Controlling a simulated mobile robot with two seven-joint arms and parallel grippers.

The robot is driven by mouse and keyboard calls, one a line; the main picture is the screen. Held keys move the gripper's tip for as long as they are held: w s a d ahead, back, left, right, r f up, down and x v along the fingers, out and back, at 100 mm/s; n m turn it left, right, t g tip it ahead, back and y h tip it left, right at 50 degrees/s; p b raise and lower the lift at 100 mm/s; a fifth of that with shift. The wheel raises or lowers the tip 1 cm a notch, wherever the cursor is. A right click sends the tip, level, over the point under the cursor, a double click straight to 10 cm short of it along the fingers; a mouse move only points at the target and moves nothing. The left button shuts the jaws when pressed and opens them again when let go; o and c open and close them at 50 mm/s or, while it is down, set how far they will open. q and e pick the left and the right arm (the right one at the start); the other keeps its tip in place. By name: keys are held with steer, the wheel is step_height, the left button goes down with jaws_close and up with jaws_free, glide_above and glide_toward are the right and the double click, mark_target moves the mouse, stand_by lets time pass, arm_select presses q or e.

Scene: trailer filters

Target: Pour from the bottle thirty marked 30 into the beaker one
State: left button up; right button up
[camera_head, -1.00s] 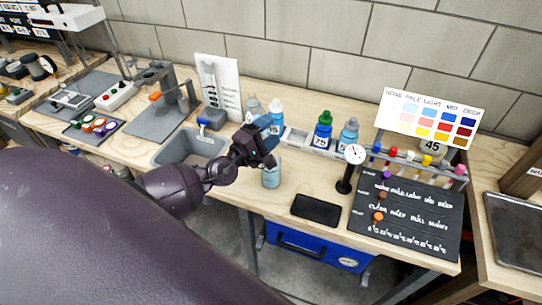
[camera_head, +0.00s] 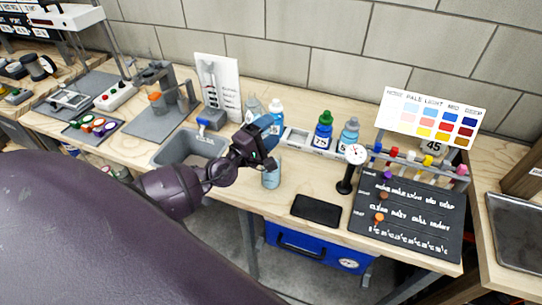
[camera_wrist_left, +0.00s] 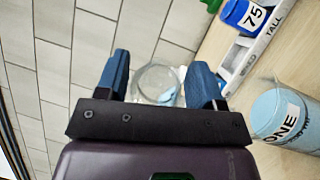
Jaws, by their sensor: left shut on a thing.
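My left gripper (camera_head: 264,132) is raised above the bench, just above and slightly left of beaker one (camera_head: 271,178). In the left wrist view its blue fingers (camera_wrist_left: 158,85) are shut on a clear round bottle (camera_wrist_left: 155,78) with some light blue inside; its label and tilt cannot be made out. Beaker one, marked ONE (camera_wrist_left: 278,118), shows light blue at the right of that view, apart from the fingers. In the head view the gripper hides most of the held bottle. No 30 label can be read. My right gripper is not in view.

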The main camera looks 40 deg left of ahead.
arm_select(q)
steer(key=shift+d+r+m+t+h+b, duration=0.1)
steer(key=shift+m+t+h+b, duration=0.25)
steer(key=shift+m+b, duration=0.6)
stand_by(1.6)
